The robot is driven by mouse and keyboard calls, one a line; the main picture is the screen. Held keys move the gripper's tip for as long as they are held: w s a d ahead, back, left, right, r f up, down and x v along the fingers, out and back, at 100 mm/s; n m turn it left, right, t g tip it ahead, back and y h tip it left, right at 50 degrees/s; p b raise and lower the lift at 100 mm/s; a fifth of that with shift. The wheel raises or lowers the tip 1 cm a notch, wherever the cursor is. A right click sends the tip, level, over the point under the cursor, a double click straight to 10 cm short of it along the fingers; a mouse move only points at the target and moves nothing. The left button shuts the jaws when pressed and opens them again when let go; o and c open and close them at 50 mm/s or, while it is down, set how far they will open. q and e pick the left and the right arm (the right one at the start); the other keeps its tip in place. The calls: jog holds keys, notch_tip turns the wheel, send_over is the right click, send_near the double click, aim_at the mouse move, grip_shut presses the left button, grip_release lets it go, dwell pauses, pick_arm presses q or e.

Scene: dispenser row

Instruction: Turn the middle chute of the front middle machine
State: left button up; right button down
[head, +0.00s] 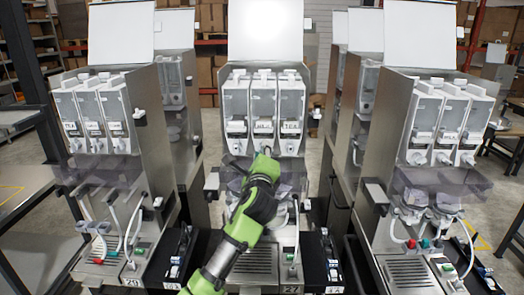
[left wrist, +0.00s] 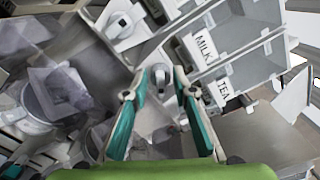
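The front middle machine (head: 229,160) has three white canisters side by side under a raised lid. Its middle canister (head: 264,105) is labelled MILK, and the label shows in the left wrist view (left wrist: 204,42). The middle chute (left wrist: 160,78) is a small grey-white spout below that canister. My left gripper (head: 267,153) is at this chute, hiding most of it in the head view. In the left wrist view its two teal fingers (left wrist: 160,86) stand apart, one on each side of the chute. I cannot tell whether they touch it. My right gripper is not in view.
The left chute (left wrist: 121,25) sits close beside the fingers; the TEA canister (left wrist: 245,70) is on the other side. A clear plastic guard (head: 290,180) is below. Similar machines stand at the left (head: 150,150) and right (head: 396,135), with narrow gaps between.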

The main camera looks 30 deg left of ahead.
pick_arm(q)
grip_shut()
jog(key=shift+n, duration=0.4)
jog(key=shift+d+f+n+b, duration=0.15)
jog(key=shift+n+b, duration=1.65)
jog(key=shift+n, duration=3.9)
jog(key=shift+d+f+n+b, duration=0.15)
jog(key=shift+n+b, duration=1.65)
jog(key=shift+n, duration=3.9)
jog(key=shift+a+n, duration=0.1)
jog(key=shift+n, duration=0.2)
